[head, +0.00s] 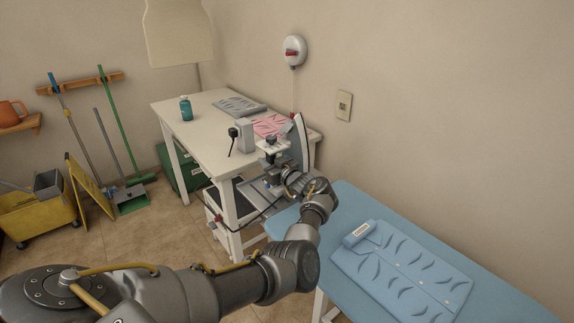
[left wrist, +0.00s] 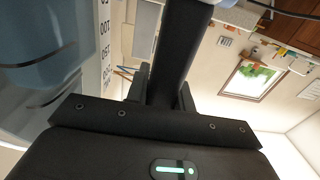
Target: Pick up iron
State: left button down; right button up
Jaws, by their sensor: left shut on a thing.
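The iron (head: 302,142) is at the near right corner of the white table, beside the wall, with its flat plate tilted close to upright. My left gripper (head: 274,158) reaches it from the front and covers part of it. In the left wrist view, the two fingers of the left gripper (left wrist: 162,92) are closed on a dark bar, which looks like the iron's handle (left wrist: 182,45). Whether the iron touches the table is hidden behind my wrist. My right gripper is not in view.
A blue board (head: 345,200) with a folded blue shirt (head: 400,270) stands at the right. A yellow mop bucket (head: 35,218) stands left.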

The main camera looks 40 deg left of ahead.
pick_arm(q)
jog(key=shift+r, duration=0.25)
